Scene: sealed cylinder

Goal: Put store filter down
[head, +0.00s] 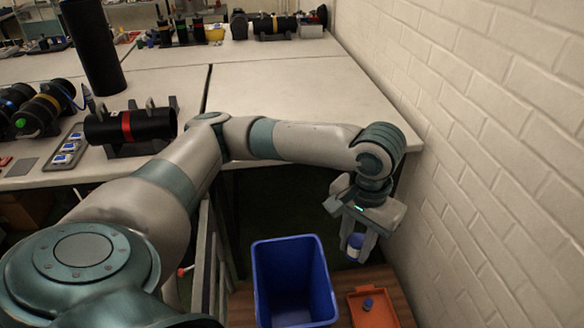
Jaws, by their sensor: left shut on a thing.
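My left gripper (357,246) points down at the right, beside the white brick wall. It is shut on a small blue and white filter (355,243). The filter hangs between the fingers above the right rim of a blue bin (262,268) and the far end of an orange tray (356,307). The filter looks apart from both. A small blue piece (368,304) lies in the orange tray. My right gripper is not in view.
A white table (300,85) stands behind my arm. It bears a black cylinder with a red band (127,126), a tall black cylinder (93,45) and a grey tray with small blue and white items (66,150). The brick wall (470,130) closes off the right side.

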